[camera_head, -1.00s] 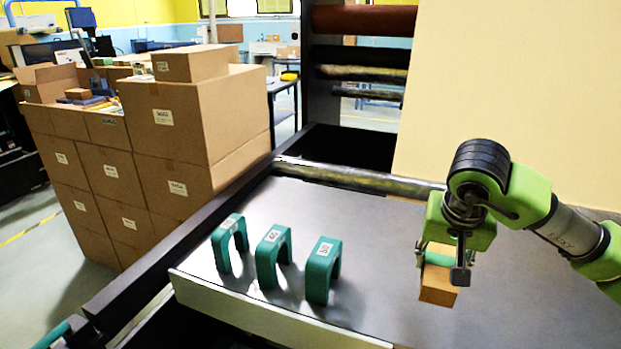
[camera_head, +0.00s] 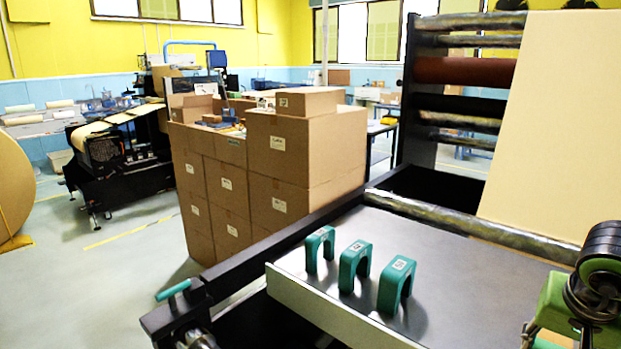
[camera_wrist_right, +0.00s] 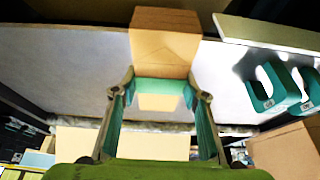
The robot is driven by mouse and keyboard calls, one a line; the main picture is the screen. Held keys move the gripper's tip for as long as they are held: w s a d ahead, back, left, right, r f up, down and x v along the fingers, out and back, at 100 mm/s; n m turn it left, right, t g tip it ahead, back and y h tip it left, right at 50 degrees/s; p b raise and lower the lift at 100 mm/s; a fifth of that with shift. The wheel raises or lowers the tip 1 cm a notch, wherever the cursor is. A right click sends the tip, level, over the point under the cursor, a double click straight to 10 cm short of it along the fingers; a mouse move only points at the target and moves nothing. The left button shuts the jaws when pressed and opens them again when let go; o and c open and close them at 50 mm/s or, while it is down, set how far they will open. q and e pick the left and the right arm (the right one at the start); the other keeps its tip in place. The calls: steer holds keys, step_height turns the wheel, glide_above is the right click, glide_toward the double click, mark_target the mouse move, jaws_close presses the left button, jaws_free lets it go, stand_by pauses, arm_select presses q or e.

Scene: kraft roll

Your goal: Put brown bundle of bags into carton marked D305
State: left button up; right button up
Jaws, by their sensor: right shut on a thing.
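My right gripper (camera_wrist_right: 160,86) is shut on a brown bundle (camera_wrist_right: 165,45), gripping it at its teal band in the right wrist view. In the head view, part of my right gripper shows at the lower right edge, and the bundle is out of frame. An open carton (camera_head: 192,107) with raised flaps stands on the stack of cartons left of the machine. The carton labels are too small to read, so I cannot tell which is marked D305. My left gripper is not in view.
Several green U-shaped blocks (camera_head: 355,266) stand on the grey machine table (camera_head: 440,255). Closed cartons (camera_head: 305,150) are stacked behind the machine's black side rail (camera_head: 270,243). A small closed carton (camera_head: 308,102) sits on top.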

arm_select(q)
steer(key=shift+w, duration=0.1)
arm_select(e)
steer(key=a+f+n+y, duration=0.1)
steer(key=a+f+n, duration=0.2)
steer(key=a, duration=0.7)
steer(key=w+a+f+n+t+y, duration=0.1)
steer(key=a+n, duration=0.3)
steer(key=a, duration=0.5)
steer(key=shift+w+a+f+n+y, duration=0.15)
steer(key=shift+a+f+n+y, duration=0.25)
steer(key=shift+f, duration=0.5)
steer(key=shift+d, duration=0.1)
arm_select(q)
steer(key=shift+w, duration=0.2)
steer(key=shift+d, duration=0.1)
